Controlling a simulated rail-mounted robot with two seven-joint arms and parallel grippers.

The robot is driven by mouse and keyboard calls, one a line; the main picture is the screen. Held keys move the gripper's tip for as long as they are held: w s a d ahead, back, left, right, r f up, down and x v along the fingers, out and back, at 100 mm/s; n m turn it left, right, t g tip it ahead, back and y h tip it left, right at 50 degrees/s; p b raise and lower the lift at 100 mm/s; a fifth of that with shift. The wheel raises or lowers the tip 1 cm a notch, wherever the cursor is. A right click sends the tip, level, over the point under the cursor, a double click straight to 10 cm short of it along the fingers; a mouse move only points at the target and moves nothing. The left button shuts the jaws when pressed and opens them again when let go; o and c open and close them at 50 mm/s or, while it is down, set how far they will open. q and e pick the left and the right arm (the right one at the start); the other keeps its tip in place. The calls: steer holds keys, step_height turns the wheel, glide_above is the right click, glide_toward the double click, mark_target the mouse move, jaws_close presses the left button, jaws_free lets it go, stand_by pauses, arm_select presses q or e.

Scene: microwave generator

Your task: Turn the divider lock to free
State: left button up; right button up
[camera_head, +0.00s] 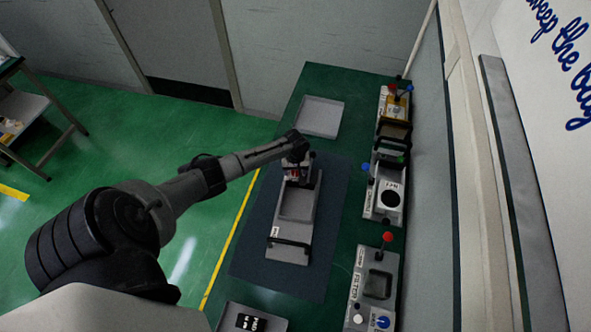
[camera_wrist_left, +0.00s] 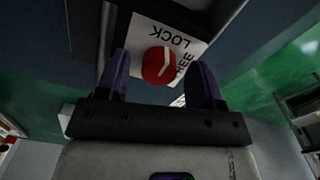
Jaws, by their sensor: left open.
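The divider lock is a round red knob (camera_wrist_left: 158,66) with a white line, on a white plate (camera_wrist_left: 178,38) marked LOCK and FREE in the left wrist view. The line slants up toward the LOCK lettering; its exact setting is hard to tell. My left gripper (camera_wrist_left: 161,63) is open, with one purple finger on each side of the knob. Contact with the knob is not clear. In the head view, my left gripper (camera_head: 296,170) is over the far end of a grey unit (camera_head: 275,243) with a black handle. The gripper mostly hides the knob there.
The grey unit lies on a dark mat (camera_head: 335,215) on a green bench. An empty grey tray (camera_head: 320,116) is behind it. Panels with a red-topped lever (camera_head: 387,238), a blue knob (camera_head: 382,322) and black handles line the right side, near the wall.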

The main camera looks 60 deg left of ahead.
arm_select(q)
steer(key=shift+c, duration=0.3)
steer(key=c, duration=0.9)
